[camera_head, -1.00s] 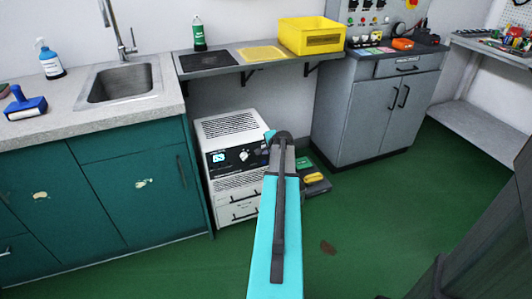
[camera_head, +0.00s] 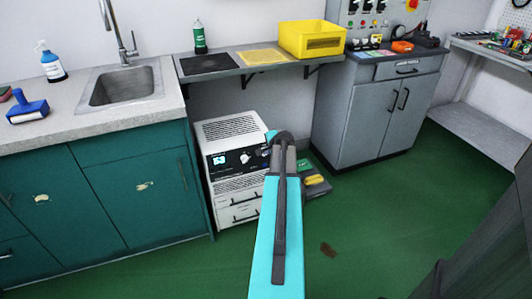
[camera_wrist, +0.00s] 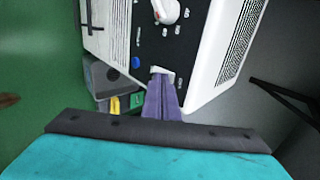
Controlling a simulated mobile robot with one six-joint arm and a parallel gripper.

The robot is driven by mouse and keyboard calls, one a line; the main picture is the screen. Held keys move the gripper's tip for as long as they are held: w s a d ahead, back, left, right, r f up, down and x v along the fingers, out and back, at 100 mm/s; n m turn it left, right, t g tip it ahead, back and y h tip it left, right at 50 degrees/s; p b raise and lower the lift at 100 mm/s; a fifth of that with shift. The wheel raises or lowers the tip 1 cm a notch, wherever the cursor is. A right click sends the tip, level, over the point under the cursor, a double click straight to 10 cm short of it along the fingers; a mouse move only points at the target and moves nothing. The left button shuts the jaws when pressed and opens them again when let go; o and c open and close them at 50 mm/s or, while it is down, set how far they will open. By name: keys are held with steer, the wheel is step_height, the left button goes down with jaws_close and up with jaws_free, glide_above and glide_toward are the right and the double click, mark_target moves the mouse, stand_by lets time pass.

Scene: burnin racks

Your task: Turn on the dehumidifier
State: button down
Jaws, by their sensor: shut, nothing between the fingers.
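The dehumidifier (camera_head: 232,134) is a white louvred box with a black front panel, standing on the floor under the shelf. Its panel (camera_head: 225,164) has a lit cyan display, with digits too small to read surely, and a pale knob. In the wrist view the panel (camera_wrist: 148,42) appears turned, with a white knob (camera_wrist: 166,10) and a blue button (camera_wrist: 136,62). My gripper (camera_wrist: 161,78) is shut and empty, its tips at a small white part at the panel's edge. I cannot tell whether they touch it. In the head view my arm hides the gripper and the panel's right end.
White drawers (camera_head: 238,208) sit beneath the dehumidifier. Teal cabinets (camera_head: 130,192) stand close on its left. The shelf (camera_head: 225,68) above carries a yellow bin (camera_head: 312,42). A grey case with yellow and green items (camera_head: 316,184) lies to the right. Green floor (camera_head: 360,235) is open in front.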

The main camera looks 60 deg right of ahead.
steer(key=shift+s+a, duration=0.1)
stand_by(0.3)
steer(key=s+a+f+p+v, duration=0.1)
steer(key=v, duration=1.2)
steer(key=shift+f, duration=0.3)
steer(key=shift+s+d+f, duration=0.1)
steer(key=shift+s+f, duration=0.05)
steer(key=f+b, duration=0.1)
steer(key=b, duration=0.3)
steer(key=shift+f+b, duration=0.2)
steer(key=shift+b, duration=0.2)
